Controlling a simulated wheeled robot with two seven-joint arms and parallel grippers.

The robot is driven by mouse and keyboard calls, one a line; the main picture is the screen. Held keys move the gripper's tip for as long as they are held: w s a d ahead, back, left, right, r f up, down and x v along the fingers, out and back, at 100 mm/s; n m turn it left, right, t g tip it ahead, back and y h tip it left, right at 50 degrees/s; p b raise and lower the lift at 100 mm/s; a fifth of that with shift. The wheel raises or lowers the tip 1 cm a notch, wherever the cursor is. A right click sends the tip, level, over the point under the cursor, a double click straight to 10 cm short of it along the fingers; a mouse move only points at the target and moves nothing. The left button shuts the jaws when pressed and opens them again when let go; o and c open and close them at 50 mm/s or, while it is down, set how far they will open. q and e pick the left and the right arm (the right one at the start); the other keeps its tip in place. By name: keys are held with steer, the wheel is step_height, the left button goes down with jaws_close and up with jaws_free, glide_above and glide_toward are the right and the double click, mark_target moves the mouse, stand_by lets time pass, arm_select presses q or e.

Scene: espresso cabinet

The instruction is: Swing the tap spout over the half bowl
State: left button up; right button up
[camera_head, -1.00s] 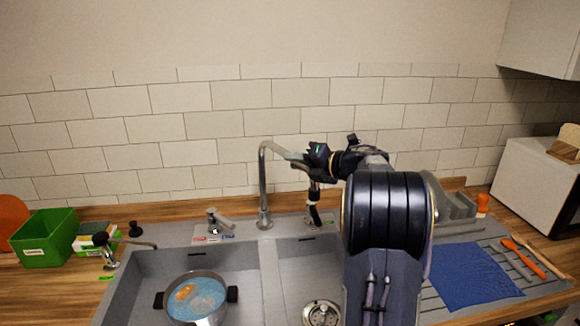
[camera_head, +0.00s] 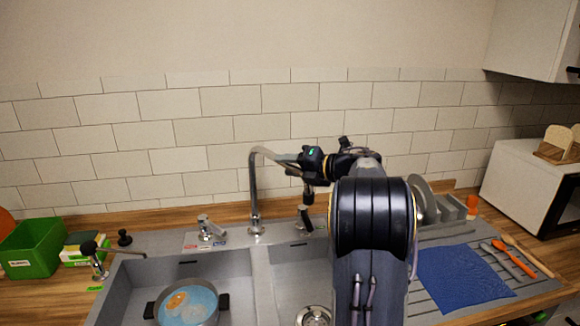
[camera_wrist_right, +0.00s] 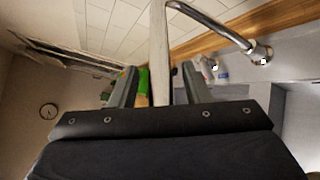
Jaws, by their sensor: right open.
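The chrome tap spout (camera_head: 270,154) rises from its base behind the sink and bends over to the right. It reaches toward the half bowl (camera_head: 288,275), the narrower right basin, partly hidden by my right arm. My right gripper (camera_head: 302,164) is at the spout's outer end, above the back of the half bowl. In the right wrist view the spout (camera_wrist_right: 160,50) passes between the two open fingers of the right gripper (camera_wrist_right: 158,88), with a gap visible on each side. My left gripper is not in view.
A pot (camera_head: 188,306) with blue contents sits in the large left basin. A tap lever (camera_head: 211,228) stands left of the spout. A green box (camera_head: 32,248) is far left. A blue mat (camera_head: 462,275) with utensils beside it lies right, near a white appliance (camera_head: 530,180).

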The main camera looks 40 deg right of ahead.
steer(key=b+v, duration=0.1)
steer(key=v, duration=0.6)
steer(key=shift+s+b, duration=0.35)
steer(key=shift+s, duration=0.05)
steer(key=shift+d+r, duration=0.1)
steer(key=shift+d, duration=0.05)
